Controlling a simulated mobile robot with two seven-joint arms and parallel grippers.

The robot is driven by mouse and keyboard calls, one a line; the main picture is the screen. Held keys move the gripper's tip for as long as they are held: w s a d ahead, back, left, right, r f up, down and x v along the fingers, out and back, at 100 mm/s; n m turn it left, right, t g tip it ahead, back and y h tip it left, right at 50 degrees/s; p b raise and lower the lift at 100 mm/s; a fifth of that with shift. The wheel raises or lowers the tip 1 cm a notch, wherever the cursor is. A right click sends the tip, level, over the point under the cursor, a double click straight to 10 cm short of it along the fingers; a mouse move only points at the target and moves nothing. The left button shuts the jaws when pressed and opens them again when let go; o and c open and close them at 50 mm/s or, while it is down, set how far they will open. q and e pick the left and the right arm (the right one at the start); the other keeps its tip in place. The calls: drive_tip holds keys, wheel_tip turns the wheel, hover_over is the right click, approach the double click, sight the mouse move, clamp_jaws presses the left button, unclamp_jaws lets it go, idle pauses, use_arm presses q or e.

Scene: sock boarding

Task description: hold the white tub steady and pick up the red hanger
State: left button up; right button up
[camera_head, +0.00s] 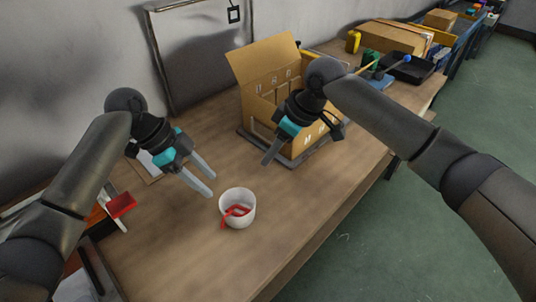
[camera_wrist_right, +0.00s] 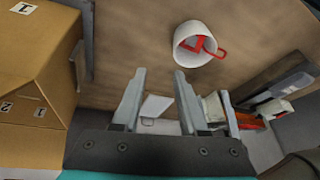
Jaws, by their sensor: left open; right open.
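The white tub (camera_head: 248,213) stands upright on the wooden table, and it also shows in the right wrist view (camera_wrist_right: 183,54). The red hanger (camera_head: 236,211) is inside the tub, with part of it sticking out over the rim; it also shows in the right wrist view (camera_wrist_right: 197,44). My left gripper (camera_head: 211,186) is open and empty, just left of the tub and above the table. My right gripper (camera_head: 268,163) is open and empty, up and to the right of the tub, in front of the cardboard box. Neither gripper touches the tub or hanger.
An open cardboard box (camera_head: 262,72) stands on a dark tray behind my right gripper. A red block (camera_head: 121,205) lies at the table's left. Boxes, a black tray (camera_head: 408,68) and tools fill the far right. The table (camera_head: 180,255) in front of the tub is clear.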

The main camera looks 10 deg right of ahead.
drive_tip(key=s+a, duration=0.1)
drive_tip(key=s, duration=0.1)
approach(241, 198)
drive_tip(key=shift+n+g, duration=0.4)
drive_tip(key=x, duration=0.6)
drive_tip(key=shift+w+a+f, duration=0.1)
drive_tip(key=shift+w+f, duration=0.1)
drive_tip(key=shift+w, duration=0.15)
clamp_jaws()
